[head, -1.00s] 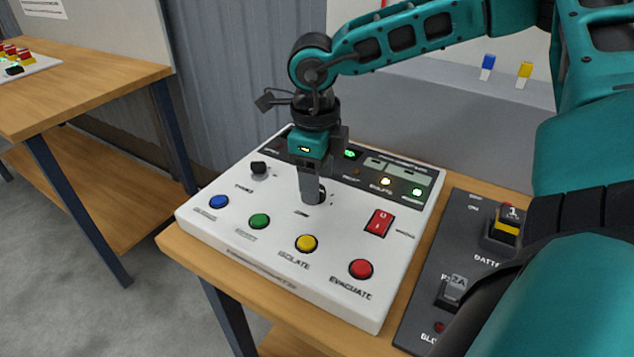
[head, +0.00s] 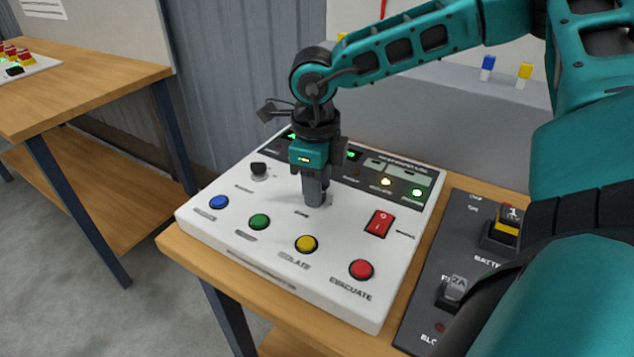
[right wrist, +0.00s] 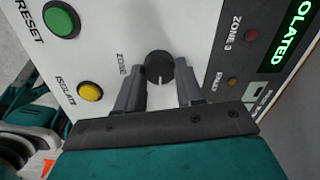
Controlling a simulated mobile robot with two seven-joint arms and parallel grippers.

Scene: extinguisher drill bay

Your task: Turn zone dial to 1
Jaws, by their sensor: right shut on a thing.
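The zone dial is a round black knob (right wrist: 159,68) beside the "ZONE" label in the right wrist view. A small pale mark shows on its lower side there. My right gripper (right wrist: 160,85) is shut on the dial, one grey finger on each side. In the head view the right gripper (head: 314,196) points down onto the white panel (head: 335,285), and its fingers hide most of the dial. My left gripper is not in view.
A second black knob (head: 259,170) is left of the gripper. Blue (head: 219,202), green (head: 260,222), yellow (head: 306,244) and red (head: 361,269) buttons line the front. A red rocker switch (head: 379,222) is to the right. A dark switch panel (head: 420,300) stands beside it.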

